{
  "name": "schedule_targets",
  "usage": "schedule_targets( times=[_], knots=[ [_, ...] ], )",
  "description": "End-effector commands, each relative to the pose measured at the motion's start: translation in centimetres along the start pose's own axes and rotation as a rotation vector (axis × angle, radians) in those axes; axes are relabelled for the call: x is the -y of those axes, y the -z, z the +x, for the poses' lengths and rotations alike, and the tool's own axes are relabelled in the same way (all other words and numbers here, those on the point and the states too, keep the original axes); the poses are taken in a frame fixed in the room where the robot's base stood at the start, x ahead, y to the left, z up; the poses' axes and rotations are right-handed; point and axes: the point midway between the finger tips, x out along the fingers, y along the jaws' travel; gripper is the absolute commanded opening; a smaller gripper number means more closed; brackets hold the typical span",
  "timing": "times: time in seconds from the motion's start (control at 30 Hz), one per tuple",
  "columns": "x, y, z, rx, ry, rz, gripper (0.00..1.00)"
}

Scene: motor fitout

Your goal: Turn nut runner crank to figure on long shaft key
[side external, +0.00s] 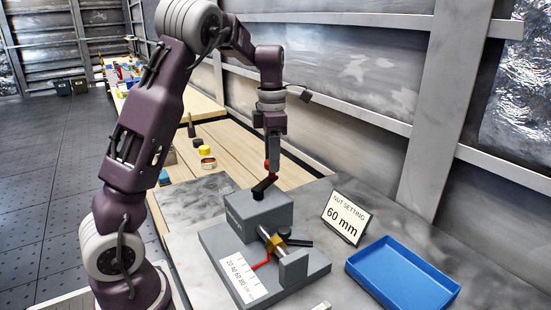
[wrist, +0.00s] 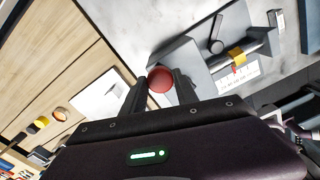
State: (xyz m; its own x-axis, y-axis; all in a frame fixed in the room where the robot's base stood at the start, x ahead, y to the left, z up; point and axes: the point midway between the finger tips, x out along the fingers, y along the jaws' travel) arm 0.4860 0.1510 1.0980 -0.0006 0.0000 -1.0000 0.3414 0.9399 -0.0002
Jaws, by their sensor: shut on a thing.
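The nut runner is a grey block (side external: 260,214) on a grey base, with a black crank (side external: 263,187) on top. The crank's red knob (side external: 267,167) is between the fingers of my gripper (side external: 271,160), which is shut on it; the wrist view shows the red knob (wrist: 160,79) there too. A yellow nut (side external: 275,243) sits on the shaft beside the block. Its red pointer (side external: 261,264) reaches the white scale (side external: 241,279), near the 40 to 60 part; the exact reading is too small to tell. A card (side external: 346,218) reads "NUT SETTING 60 mm".
A black lever (side external: 298,242) sticks out beside the nut. An empty blue tray (side external: 403,272) lies to the right on the grey bench. A wooden bench (side external: 228,147) with jars is behind. The wall stands close behind the card.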

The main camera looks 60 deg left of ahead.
Motion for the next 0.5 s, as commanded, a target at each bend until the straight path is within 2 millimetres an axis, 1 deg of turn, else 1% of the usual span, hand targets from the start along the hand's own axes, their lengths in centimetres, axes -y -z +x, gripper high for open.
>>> schedule_targets(
  times=[0.23, 0.5],
  knots=[
    [-0.42, 0.27, -0.15, 0.004, -0.004, -0.07, 0.0],
    [-0.49, 0.37, -0.15, 0.004, -0.004, -0.089, 0.0]
  ],
)
